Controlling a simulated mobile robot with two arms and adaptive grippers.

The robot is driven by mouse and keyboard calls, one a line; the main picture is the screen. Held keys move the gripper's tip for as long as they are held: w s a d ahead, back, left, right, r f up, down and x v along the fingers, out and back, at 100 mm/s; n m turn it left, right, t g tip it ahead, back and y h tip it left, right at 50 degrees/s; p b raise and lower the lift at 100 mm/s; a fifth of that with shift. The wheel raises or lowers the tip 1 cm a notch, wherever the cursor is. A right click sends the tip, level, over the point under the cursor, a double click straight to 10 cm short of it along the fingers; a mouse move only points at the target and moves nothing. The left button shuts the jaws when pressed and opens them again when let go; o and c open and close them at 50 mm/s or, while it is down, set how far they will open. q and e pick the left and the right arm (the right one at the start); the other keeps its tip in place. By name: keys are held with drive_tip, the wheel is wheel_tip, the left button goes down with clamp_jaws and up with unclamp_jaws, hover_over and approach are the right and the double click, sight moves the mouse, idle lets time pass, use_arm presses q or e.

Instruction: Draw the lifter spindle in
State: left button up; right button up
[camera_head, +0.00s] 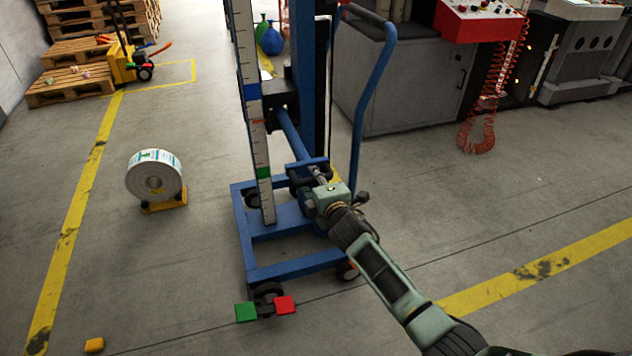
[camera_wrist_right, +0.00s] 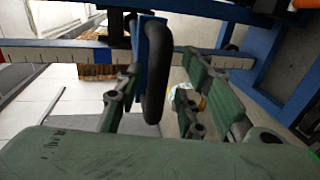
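The blue lifter (camera_head: 290,268) stands on its wheeled base in the middle of the head view, with a ruled white strip up its mast. Its blue spindle (camera_head: 289,131) sticks out from a black carriage (camera_head: 279,98) toward me. At the near end is a blue crosspiece with dark grips; a black grip (camera_wrist_right: 157,72) shows large in the right wrist view. My right gripper (camera_head: 318,178) is at that end. In the wrist view its green fingers stand apart on either side of the grip, with a clear gap on the right. My left gripper is not in view.
A white label roll (camera_head: 154,175) rests on a yellow support left of the lifter. A blue push handle (camera_head: 372,92) and a grey cabinet (camera_head: 405,88) stand right of it. Green and red blocks (camera_head: 264,309) lie at its front wheel. Pallets (camera_head: 72,84) are far left.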

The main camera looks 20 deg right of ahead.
drive_tip(key=v, duration=1.2)
idle(0.3)
